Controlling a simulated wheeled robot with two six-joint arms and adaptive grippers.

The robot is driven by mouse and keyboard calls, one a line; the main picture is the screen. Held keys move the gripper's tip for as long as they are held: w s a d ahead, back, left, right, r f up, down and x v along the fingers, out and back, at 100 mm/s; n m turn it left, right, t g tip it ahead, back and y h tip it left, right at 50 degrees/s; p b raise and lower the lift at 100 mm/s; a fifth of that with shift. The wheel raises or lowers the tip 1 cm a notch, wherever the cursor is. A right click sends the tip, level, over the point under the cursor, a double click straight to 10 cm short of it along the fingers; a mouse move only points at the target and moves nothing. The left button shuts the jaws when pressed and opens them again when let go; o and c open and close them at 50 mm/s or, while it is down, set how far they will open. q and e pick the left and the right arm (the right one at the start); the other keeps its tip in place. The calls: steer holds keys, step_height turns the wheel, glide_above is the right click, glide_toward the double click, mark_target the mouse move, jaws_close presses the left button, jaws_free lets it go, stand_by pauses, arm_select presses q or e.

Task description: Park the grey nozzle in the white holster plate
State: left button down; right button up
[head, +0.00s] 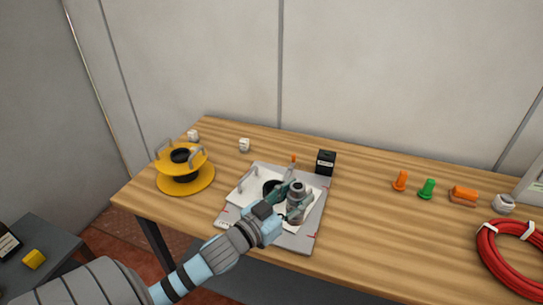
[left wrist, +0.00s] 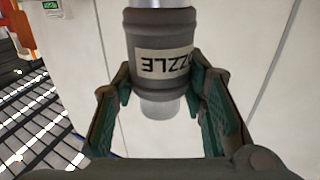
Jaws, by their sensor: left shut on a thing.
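The grey nozzle (head: 297,206) is held over the right part of the white plate in the head view. In the left wrist view the nozzle (left wrist: 158,75) shows a pale label with upside-down lettering. My left gripper (head: 287,199) is shut on it, with green finger pads on both sides in the left wrist view (left wrist: 160,125). The white holster plate (head: 248,194) lies on a grey base (head: 296,243), with handles on its left side and a dark round opening (head: 271,187). My gripper partly hides it. Whether the nozzle touches the plate cannot be told.
A yellow spool (head: 185,170) stands at left and a black box (head: 326,162) behind the base. Orange (head: 400,181) and green (head: 427,189) pegs, an orange part (head: 464,195) and a red hose coil (head: 515,255) lie at right.

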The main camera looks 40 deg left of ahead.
arm_select(q)
steer(key=w+a+n+g+y+b, duration=0.1)
steer(key=w+a+n+g+y, duration=0.1)
steer(key=w+a+n+y, duration=0.8)
steer(key=a+f+m+y+b, duration=0.1)
steer(key=a+f+m+b, duration=0.1)
steer(key=a+f+b, duration=0.2)
step_height(320, 180, down, 2)
steer(key=shift+a+f+m+b, duration=0.15)
steer(key=shift+f+m+b, duration=0.1)
steer(key=shift+m+b, duration=0.1)
steer(key=shift+s+b, duration=0.15)
steer(key=shift+b, duration=0.15)
stand_by(0.5)
steer(key=shift+f+b, duration=0.45)
steer(key=shift+b, duration=0.05)
steer(key=c, duration=1.4)
jaws_free()
steer(key=shift+c, duration=0.2)
steer(key=shift+o, duration=0.8)
